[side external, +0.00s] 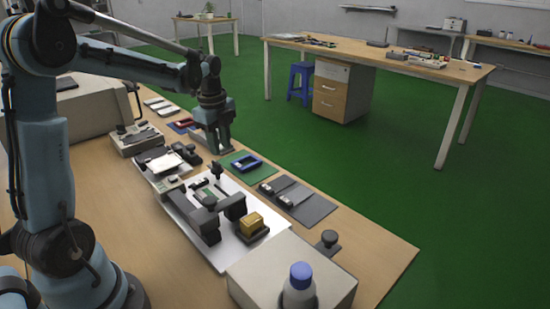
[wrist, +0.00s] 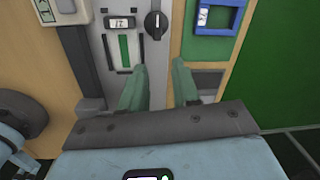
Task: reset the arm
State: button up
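My gripper (side external: 224,148) hangs pointing down over the far part of the wooden workbench (side external: 365,250) in the side external view. It is left of the green mat (side external: 236,157) that holds a blue frame (side external: 246,166). In the wrist view my gripper (wrist: 158,66) has its two greenish fingers apart, with nothing between them. A grey panel with a black knob (wrist: 156,25) and a green strip (wrist: 124,48) lies beyond the fingertips. The blue frame (wrist: 233,18) is to the right there. Whether the fingertips touch any surface I cannot tell.
A white board (side external: 222,253) with black fixtures and a yellow block (side external: 251,224) lies nearer the camera. A grey box (side external: 335,278) carries a blue-capped bottle (side external: 299,287). A dark mat (side external: 312,208) with small devices lies right. The bench's near right corner is mostly clear.

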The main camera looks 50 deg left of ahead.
jog(key=s+d+r+n+t, duration=0.1)
jog(key=s+d+n+t, duration=0.2)
jog(key=d+n, duration=0.4)
jog(key=s+d+r+n+t, duration=0.1)
jog(key=s+d+n+t, duration=0.2)
jog(key=s+d+n, duration=0.3)
jog(key=d+n, duration=0.2)
jog(key=d, duration=0.3)
jog(key=shift+n, duration=0.3)
jog(key=shift+s+d+r, duration=0.1)
